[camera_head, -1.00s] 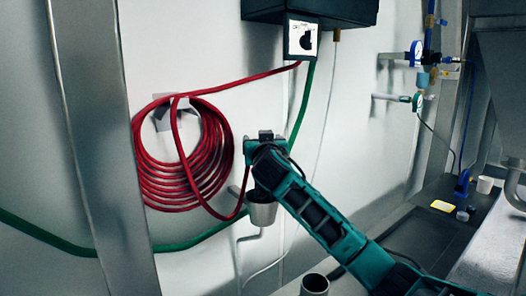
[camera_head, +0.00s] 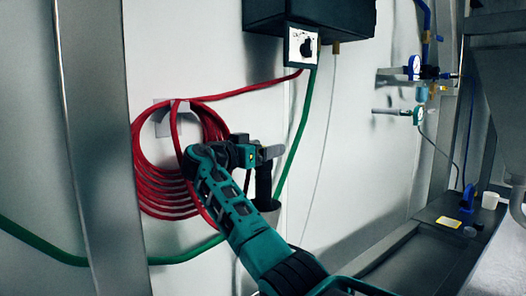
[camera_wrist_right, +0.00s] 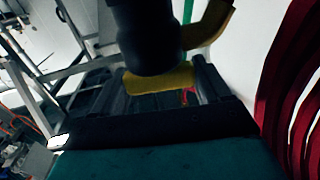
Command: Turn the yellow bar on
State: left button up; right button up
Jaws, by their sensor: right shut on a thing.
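The yellow bar (camera_wrist_right: 162,79) shows in the right wrist view as a short yellow piece between my two fingers. More yellow surface shows at upper right, partly behind a dark round body in front of it. My right gripper (camera_wrist_right: 162,90) is shut on the yellow bar. In the head view my right gripper (camera_head: 262,152) is at the wall beside the red hose coil, above a dark upright cylinder (camera_head: 264,184). The bar cannot be made out clearly there. My left gripper is not in view.
The red hose coil (camera_head: 150,180) hangs close to my right arm. A dark box with a white switch plate (camera_head: 302,46) is above, with a green hose (camera_head: 299,130) below it. Gauges (camera_head: 414,68) are at right. A dark bench (camera_head: 440,245) has small items on it.

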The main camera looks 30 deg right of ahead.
jog(key=shift+m+g, duration=0.5)
jog(key=shift+g, duration=0.4)
jog(key=shift+r, duration=0.1)
jog(key=shift+m+g+h, duration=0.3)
jog(key=shift+m+g, duration=0.2)
jog(key=shift+g, duration=0.2)
jog(key=o, duration=1)
